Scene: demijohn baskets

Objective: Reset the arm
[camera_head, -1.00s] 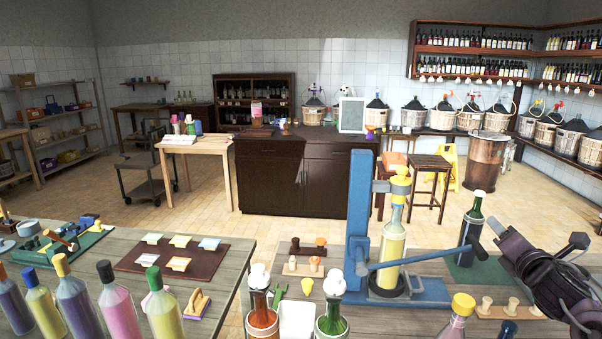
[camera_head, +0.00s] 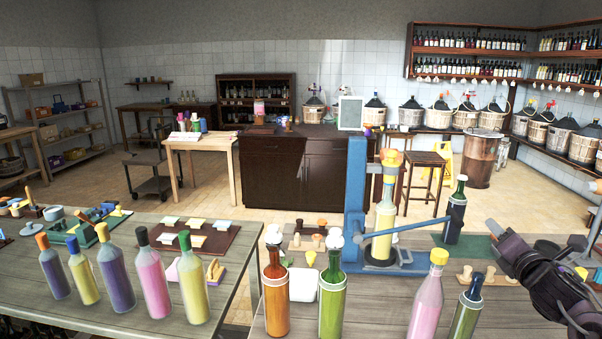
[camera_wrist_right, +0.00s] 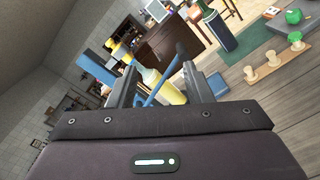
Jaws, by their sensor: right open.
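My right gripper (camera_head: 533,236) is at the right of the head view, above the right-hand workbench. It is open, with nothing between its fingers. In the wrist view its two dark fingers (camera_wrist_right: 158,75) are spread apart. Beyond them show the blue press (camera_wrist_right: 97,68) and a yellow bottle (camera_wrist_right: 165,88), which are behind the gap and not held. My left gripper is not in view.
On the right-hand bench, the blue press (camera_head: 355,190) holds the yellow bottle (camera_head: 384,220); a dark green bottle (camera_head: 455,212) stands beside it. Orange, green and pink bottles stand at the front. A left bench (camera_head: 200,240) holds several bottles. Floor lies between the benches and counter.

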